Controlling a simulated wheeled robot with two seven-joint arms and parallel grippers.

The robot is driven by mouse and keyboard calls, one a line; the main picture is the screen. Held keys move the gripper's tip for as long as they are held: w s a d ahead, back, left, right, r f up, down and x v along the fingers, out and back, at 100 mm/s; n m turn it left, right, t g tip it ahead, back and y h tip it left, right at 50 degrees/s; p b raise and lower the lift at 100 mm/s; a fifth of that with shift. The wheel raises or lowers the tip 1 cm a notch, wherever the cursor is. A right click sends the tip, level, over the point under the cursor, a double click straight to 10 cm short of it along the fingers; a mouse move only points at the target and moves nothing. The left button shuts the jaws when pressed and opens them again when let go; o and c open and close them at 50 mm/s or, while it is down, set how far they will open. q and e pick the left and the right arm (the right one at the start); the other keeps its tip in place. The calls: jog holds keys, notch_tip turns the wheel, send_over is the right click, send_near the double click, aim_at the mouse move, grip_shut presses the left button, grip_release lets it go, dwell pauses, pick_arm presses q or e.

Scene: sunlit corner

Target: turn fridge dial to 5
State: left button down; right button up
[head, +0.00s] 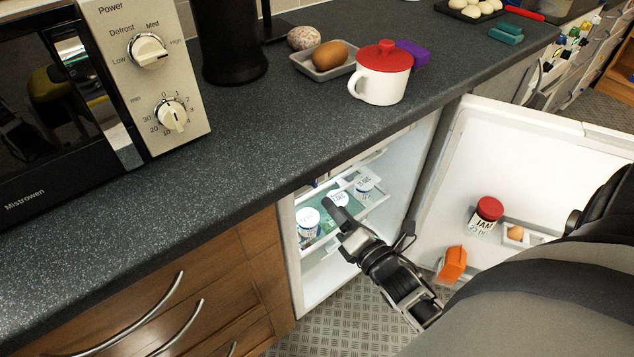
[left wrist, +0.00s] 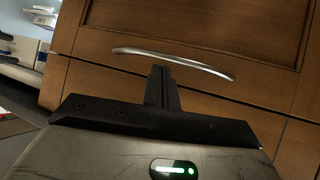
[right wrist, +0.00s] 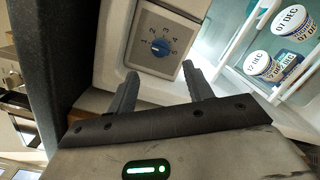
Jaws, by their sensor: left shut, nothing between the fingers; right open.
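The fridge dial (right wrist: 160,47) is a small blue knob on a pale panel with the numbers 1 to 5 around it. Its light mark seems to face the left, low-number side, but it is too small to be sure. My right gripper (right wrist: 160,76) is open, its fingertips just short of the dial, one to either side, with nothing between them. In the head view my right gripper (head: 368,220) is at the open fridge (head: 312,281), where the dial is hidden. My left gripper (left wrist: 162,72) is shut and empty in front of a wooden drawer.
The fridge door (head: 540,160) stands open at the right, holding a jam jar (head: 488,212). Labelled tubs (head: 309,224) stand on the fridge shelf. The counter (head: 250,130) overhangs the fridge. A drawer handle (left wrist: 172,62) is close to my left gripper.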

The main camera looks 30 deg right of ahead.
aim_at(316, 184)
jog(key=w, duration=0.8)
jog(key=shift+w+d, duration=0.15)
jog(key=shift+w, duration=0.25)
jog(key=c, duration=0.9)
